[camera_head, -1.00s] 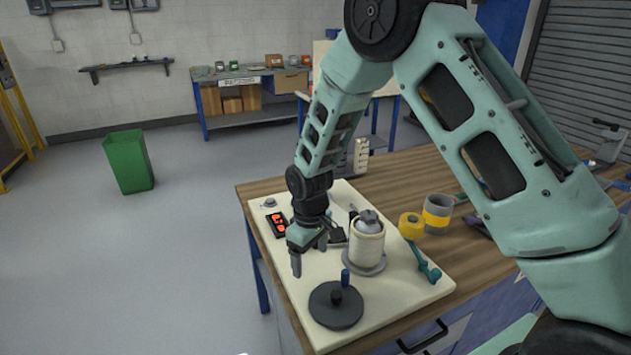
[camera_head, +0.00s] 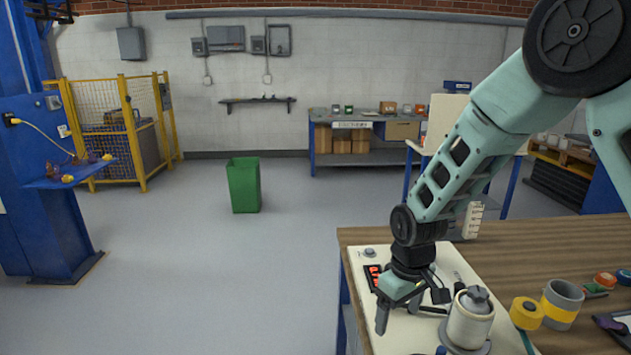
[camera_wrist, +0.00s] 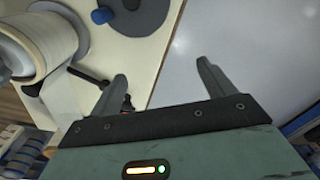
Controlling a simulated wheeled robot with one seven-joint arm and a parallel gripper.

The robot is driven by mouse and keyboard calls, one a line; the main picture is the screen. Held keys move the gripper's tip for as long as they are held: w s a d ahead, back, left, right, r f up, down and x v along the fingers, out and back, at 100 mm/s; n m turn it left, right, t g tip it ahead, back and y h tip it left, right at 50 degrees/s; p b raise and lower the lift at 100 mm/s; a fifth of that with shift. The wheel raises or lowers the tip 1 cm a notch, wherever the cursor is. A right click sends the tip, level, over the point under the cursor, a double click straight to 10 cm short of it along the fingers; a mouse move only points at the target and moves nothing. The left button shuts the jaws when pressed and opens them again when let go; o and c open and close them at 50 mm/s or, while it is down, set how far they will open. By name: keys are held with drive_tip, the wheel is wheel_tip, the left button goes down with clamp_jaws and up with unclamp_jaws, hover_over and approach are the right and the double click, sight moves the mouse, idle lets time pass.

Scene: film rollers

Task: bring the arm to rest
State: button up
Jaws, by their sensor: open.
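My gripper (camera_head: 408,311) hangs over the left part of a cream-coloured board on the workbench, beside a white film roll on a spindle (camera_head: 470,318). Its fingers are apart with nothing between them. In the wrist view my gripper (camera_wrist: 160,85) also shows two spread, empty fingers. There the left finger is over the edge of the board (camera_wrist: 165,30) and the right one is over the grey floor. The film roll (camera_wrist: 40,40) is at the upper left of that view, with a film strip running down from it. A dark disc (camera_wrist: 145,12) with a blue knob is at the top.
The wooden workbench (camera_head: 560,250) holds a yellow roll (camera_head: 526,313) and a grey cup with a yellow band (camera_head: 561,303) right of the board. A green bin (camera_head: 243,185) stands on open floor at the left. A blue post (camera_head: 40,190) stands at the far left.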

drive_tip(key=s+a+r, duration=0.6)
drive_tip(key=s+r, duration=0.4)
drive_tip(key=s, duration=0.2)
drive_tip(key=s+r+n, duration=0.1)
drive_tip(key=s+r, duration=0.2)
drive_tip(key=s, duration=1)
drive_tip(key=shift+s+d+r+n, duration=0.25)
drive_tip(key=shift+s+r+n, duration=0.05)
drive_tip(key=shift+s, duration=0.1)
drive_tip(key=shift+w, duration=0.15)
